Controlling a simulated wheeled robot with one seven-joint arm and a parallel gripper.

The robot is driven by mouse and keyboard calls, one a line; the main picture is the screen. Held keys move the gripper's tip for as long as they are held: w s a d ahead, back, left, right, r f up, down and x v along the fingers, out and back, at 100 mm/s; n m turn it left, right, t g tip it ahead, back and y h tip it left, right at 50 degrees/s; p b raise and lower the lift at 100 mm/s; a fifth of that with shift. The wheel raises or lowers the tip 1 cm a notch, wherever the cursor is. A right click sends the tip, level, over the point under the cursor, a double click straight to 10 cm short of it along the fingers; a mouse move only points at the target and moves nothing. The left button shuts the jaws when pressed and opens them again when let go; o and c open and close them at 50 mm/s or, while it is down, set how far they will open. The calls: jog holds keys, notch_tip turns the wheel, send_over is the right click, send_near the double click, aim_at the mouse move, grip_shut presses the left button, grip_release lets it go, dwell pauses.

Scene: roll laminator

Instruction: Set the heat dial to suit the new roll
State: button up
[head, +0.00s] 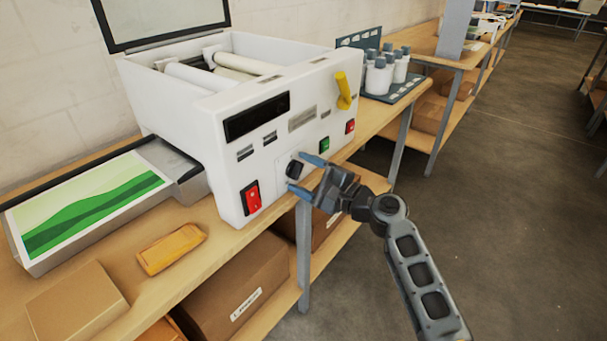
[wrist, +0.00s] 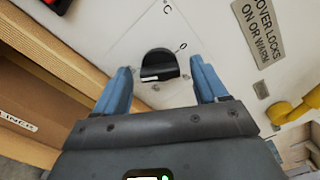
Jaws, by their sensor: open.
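The roll laminator (head: 215,115) is a white machine on the wooden bench, its lid raised and pale rolls showing inside. The heat dial (head: 294,169) is a small black knob low on its front panel. In the wrist view the dial (wrist: 159,66) has a white pointer mark and sits on a plate printed with "°C" and "0". My gripper (head: 307,173) is open in front of the dial. In the wrist view my gripper's blue fingers (wrist: 160,88) stand on either side of the dial, apart from it. Most of the dial's scale is hidden or out of view.
A red rocker switch (head: 251,197) is left of the dial; green and red buttons (head: 337,136) and a yellow lever (head: 343,90) are right. A label (wrist: 262,30) reads "COVER LOCKS ON OR WARM". A printed sheet (head: 90,202) lies on the left tray.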

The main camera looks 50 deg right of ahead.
jog(key=s+b, duration=0.1)
jog(key=s, duration=0.6)
jog(key=shift+s+d, duration=0.15)
jog(key=shift+s, duration=0.1)
jog(key=s+a+f+n+g+h, duration=0.1)
jog(key=s+a+f+n+g, duration=0.1)
jog(key=s+a+f+n, duration=0.5)
jog(key=s+a+f+n+g+h, duration=0.25)
jog(key=s+a, duration=0.25)
jog(key=s, duration=0.4)
jog(key=s+a+r+n+t+y, duration=0.1)
jog(key=s+a+r+n+y, duration=0.2)
jog(key=s+a+r+n, duration=0.8)
jog(key=s+n, duration=0.3)
jog(key=shift+r, duration=0.3)
